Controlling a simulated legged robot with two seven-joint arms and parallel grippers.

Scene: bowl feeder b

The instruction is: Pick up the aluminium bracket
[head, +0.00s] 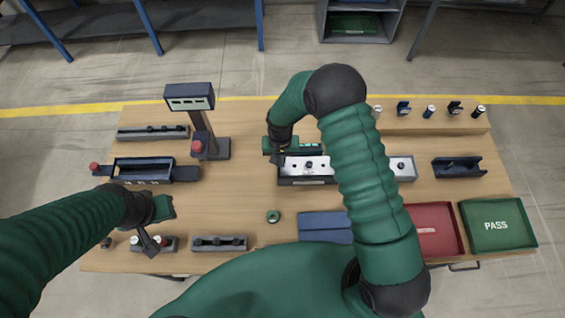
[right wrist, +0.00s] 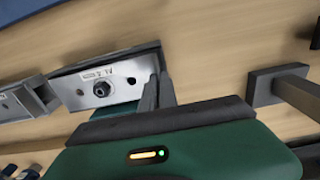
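A pale metal plate with a dark knob and two holes, which looks like the aluminium bracket (head: 316,165), sits in a dark fixture (head: 307,181) near the table's middle. It also shows in the right wrist view (right wrist: 122,82). My right gripper (head: 280,157) is at the plate's left end in the head view. In the right wrist view its fingers (right wrist: 157,92) are close together at the plate's end; whether they touch or grip it is unclear. My left gripper (head: 150,243) hangs over the front left of the table, its finger gap not clear.
A second pale plate (head: 402,166) lies right of my right arm. A post with a display (head: 190,97) stands at the back left. A red tray (head: 433,229) and green PASS tray (head: 497,224) are front right.

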